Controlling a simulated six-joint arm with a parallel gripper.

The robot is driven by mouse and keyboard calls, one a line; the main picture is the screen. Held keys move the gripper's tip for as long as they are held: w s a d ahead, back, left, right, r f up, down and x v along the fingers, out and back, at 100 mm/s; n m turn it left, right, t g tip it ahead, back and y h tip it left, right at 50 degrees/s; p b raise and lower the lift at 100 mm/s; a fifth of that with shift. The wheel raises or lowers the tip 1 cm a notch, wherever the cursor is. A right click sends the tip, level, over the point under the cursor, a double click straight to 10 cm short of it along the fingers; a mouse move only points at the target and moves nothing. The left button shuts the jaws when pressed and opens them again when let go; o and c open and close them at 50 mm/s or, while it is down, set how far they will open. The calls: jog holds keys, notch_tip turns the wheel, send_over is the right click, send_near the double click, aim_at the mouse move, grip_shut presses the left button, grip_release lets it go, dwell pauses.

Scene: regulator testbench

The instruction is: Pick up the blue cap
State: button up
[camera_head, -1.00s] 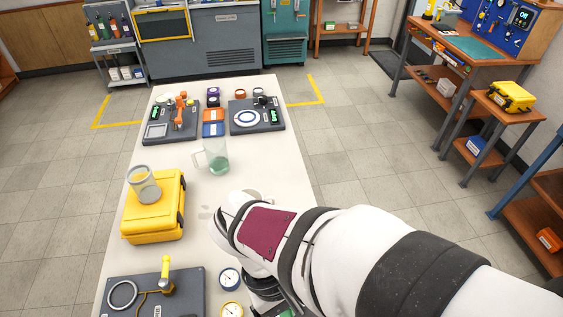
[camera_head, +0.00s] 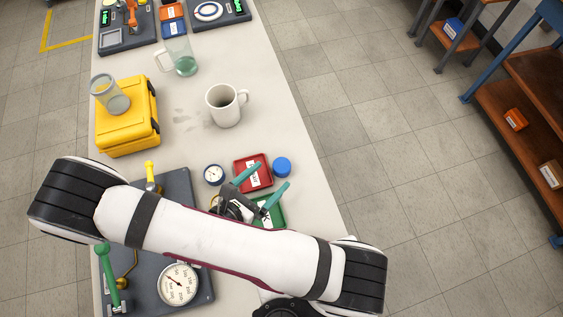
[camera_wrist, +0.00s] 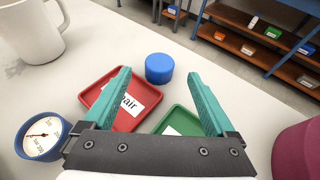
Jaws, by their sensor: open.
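The blue cap (camera_head: 282,167) lies on the white table, just right of the red tray (camera_head: 240,183). In the wrist view the cap (camera_wrist: 159,68) is beyond my fingertips, roughly midway between them and fully visible. My gripper (camera_head: 263,178) has teal fingers and is open and empty. It also shows in the wrist view (camera_wrist: 159,74), with fingers spread wide over the red tray (camera_wrist: 88,97) and the green tray (camera_wrist: 176,122). The fingers appear above the trays and apart from the cap.
A white mug (camera_head: 224,106) and a small dial gauge (camera_head: 214,174) stand nearby on the left. A yellow case (camera_head: 128,138) with a glass jar (camera_head: 110,95) on it is farther left. The table's right edge (camera_head: 318,165) is close to the cap.

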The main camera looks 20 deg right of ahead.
aim_at(281, 166)
jog(key=x, duration=0.4)
jog(key=shift+w+d, duration=0.2)
jog(key=shift+d, duration=0.05)
jog(key=c, duration=1.4)
